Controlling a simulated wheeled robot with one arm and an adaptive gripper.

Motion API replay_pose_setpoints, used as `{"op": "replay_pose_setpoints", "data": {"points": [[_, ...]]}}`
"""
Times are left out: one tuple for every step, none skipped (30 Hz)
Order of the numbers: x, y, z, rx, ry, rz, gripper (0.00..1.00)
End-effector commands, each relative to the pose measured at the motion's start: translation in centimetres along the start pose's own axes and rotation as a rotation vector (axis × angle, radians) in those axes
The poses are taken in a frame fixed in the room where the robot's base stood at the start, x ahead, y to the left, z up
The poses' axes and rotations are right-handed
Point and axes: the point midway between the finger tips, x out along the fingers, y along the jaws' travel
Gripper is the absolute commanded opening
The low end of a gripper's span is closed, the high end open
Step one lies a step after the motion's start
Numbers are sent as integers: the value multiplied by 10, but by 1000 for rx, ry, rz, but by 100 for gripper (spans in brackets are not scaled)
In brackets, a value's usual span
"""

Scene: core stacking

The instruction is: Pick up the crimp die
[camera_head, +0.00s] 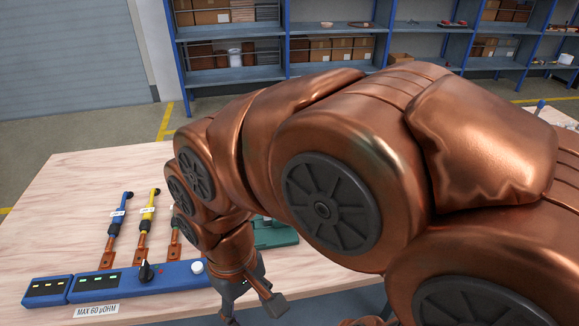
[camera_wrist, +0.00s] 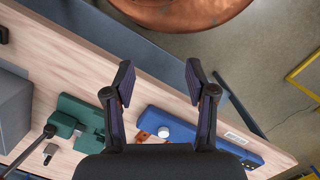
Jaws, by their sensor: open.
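I cannot pick out the crimp die for certain. A small grey block (camera_wrist: 50,151) lies on the wooden table beside a green tool with a dark lever (camera_wrist: 80,117) at the left of the wrist view; it may be the die. The green tool is partly hidden behind my arm in the head view (camera_head: 272,234). My gripper (camera_wrist: 159,76) is open, with nothing between its fingers.
A blue control box (camera_head: 182,273) with a white knob stands along the front edge. Blue, yellow and green-tipped cables (camera_head: 149,215) lie behind it. A grey box (camera_wrist: 14,108) is at the wrist view's left. The table's left rear (camera_head: 80,180) is bare.

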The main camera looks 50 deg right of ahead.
Motion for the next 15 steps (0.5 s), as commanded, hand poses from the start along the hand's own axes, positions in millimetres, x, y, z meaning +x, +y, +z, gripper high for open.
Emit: {"op": "replay_pose_setpoints", "data": {"points": [[-4, 1, -8, 39, 0, -10, 56], [-7, 1, -14, 63, 2, -16, 56], [-11, 2, -24, 105, 4, -27, 56], [-14, 4, -31, 144, 1, -36, 56], [-16, 6, -38, 184, -2, -45, 56], [-22, 9, -50, 242, 0, -60, 56], [-26, 12, -59, 287, 2, -71, 56], [-28, 14, -68, 331, -2, -83, 56], [-32, 19, -79, 390, -3, -98, 56], [-36, 23, -88, 434, 0, -109, 56], [-38, 27, -97, 477, 0, -120, 56], [-41, 33, -108, 535, -4, -135, 56], [-44, 38, -117, 578, -3, -147, 56], [-47, 42, -126, 620, -2, -159, 56], [-49, 50, -137, 677, -6, -174, 56]]}}
